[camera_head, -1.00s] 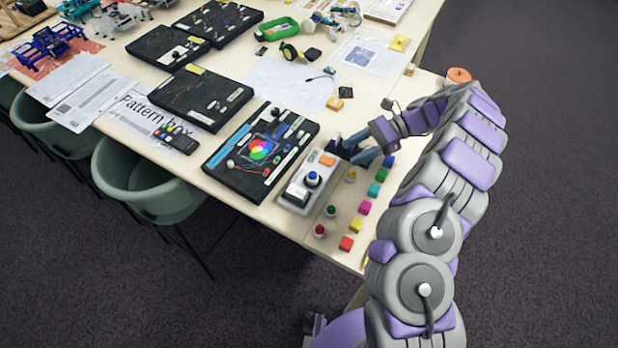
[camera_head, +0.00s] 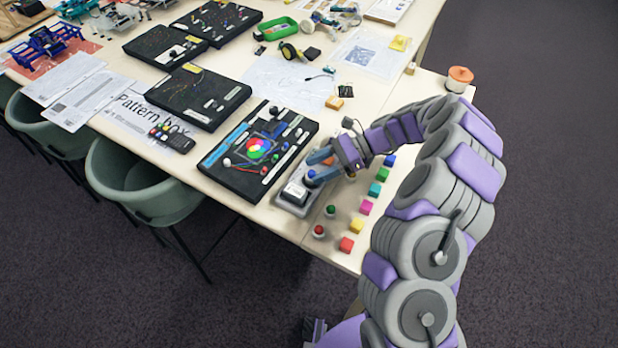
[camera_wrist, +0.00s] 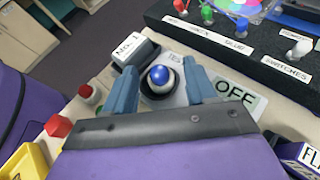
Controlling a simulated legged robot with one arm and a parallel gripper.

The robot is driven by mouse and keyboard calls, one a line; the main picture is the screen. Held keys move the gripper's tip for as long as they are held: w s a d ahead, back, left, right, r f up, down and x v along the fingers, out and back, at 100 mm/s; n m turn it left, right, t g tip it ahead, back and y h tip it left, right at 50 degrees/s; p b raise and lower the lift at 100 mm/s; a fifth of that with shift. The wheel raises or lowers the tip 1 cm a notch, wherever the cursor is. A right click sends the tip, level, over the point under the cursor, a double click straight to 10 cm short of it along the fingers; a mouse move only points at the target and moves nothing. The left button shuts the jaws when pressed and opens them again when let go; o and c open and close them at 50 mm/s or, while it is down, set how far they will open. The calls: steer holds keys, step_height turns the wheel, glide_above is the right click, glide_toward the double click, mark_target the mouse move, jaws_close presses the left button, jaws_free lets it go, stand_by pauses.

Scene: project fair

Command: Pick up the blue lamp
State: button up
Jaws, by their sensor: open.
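In the head view the blue lamp (camera_head: 312,174) shows beside the fingertips of my gripper (camera_head: 318,166), on the tester box (camera_head: 287,204) near the table's front edge. The fingers partly cover the box there.
A black panel with a colour wheel (camera_head: 228,168) lies just left of the tester box. A red lamp (camera_head: 319,231), a green lamp (camera_head: 330,211) and a row of coloured cubes (camera_head: 346,244) stand to the right. Chairs (camera_head: 140,185) line the left edge.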

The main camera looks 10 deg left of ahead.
steer(key=shift+s+d, duration=0.1)
steer(key=shift+d, duration=0.2)
steer(key=shift+a+f, duration=0.15)
steer(key=shift+a, duration=0.4)
steer(key=c, duration=0.6)
steer(key=shift+d, duration=0.2)
steer(key=c, duration=0.4)
jaws_close()
